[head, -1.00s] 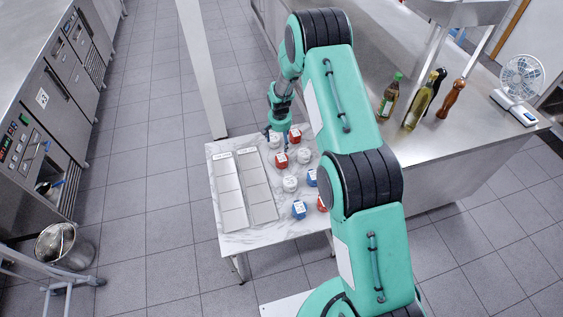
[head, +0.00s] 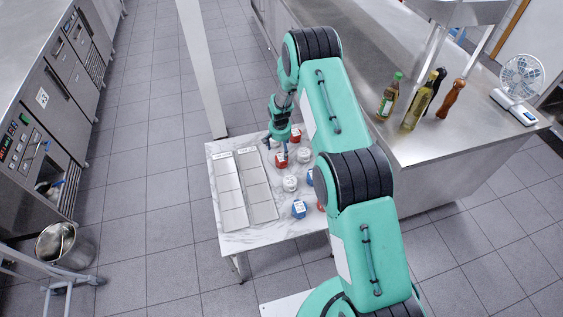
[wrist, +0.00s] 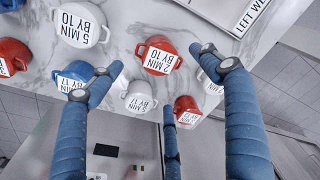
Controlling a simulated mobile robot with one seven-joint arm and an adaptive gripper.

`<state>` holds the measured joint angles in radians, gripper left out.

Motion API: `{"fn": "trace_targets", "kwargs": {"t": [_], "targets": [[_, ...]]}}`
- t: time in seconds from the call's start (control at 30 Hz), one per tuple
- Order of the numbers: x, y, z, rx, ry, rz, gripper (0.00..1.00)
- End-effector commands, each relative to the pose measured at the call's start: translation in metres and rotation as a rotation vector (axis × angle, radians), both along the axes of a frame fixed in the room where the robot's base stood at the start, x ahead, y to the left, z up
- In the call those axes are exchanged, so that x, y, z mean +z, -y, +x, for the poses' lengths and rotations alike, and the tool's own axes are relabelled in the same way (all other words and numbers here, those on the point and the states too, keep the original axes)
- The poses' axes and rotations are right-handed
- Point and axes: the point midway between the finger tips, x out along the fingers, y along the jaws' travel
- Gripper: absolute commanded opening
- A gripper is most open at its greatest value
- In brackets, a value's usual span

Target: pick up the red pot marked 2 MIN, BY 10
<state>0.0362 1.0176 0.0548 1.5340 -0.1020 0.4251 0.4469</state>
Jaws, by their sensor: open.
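The red pot marked 2 MIN, BY 10 (wrist: 158,57) shows in the wrist view with its white label facing the camera, between the tips of my gripper's fingers in the picture. In the head view it appears to be the red pot (head: 281,161) on the marble table, just below my gripper (head: 276,149). My gripper (wrist: 155,68) is open and empty, with its fingers spread. I cannot tell how far the fingertips are above the pot. Part of the pot is hidden by the gripper in the head view.
A white pot (wrist: 210,82) and another red pot (wrist: 186,109) are close by. A white pot marked 5 MIN, BY 17 (wrist: 140,97) and a blue pot (wrist: 74,74) also stand near. Two sectioned trays (head: 231,197) lie on the marble table (head: 287,234). A steel counter (head: 400,150) is to the right.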

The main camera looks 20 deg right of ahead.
Motion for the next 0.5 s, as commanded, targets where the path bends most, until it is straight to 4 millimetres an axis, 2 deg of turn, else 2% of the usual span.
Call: {"fn": "trace_targets", "kwargs": {"t": [0.5], "targets": [[-0.061, 0.003, 0.007, 0.000, 0.000, 0.000, 0.78]]}}
